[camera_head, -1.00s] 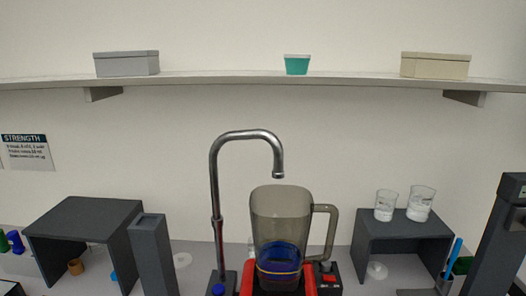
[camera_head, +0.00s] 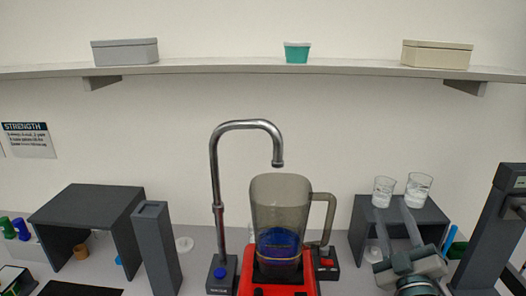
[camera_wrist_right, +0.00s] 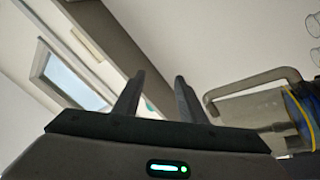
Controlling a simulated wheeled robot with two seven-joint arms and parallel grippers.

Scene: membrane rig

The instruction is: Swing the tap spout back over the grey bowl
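The chrome tap (camera_head: 215,190) stands upright behind the bench front, and its curved spout (camera_head: 277,150) points right with its mouth above a smoky see-through jug (camera_head: 280,205). The jug holds dark blue contents with a yellow band and sits on a red base (camera_head: 275,288). No grey bowl shows clearly. My right gripper (camera_head: 392,212) is right of the jug, apart from the tap, fingers pointing up and spread. In the right wrist view my right gripper (camera_wrist_right: 160,85) is open with nothing between its fingers; what looks like the jug's handle (camera_wrist_right: 250,88) is to the right. My left gripper is out of view.
Two glasses (camera_head: 384,191) (camera_head: 419,190) stand on a dark open stand (camera_head: 432,214) just behind my right gripper. A dark post (camera_head: 155,250) and another dark stand (camera_head: 85,203) are left of the tap. A shelf (camera_head: 270,67) runs above.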

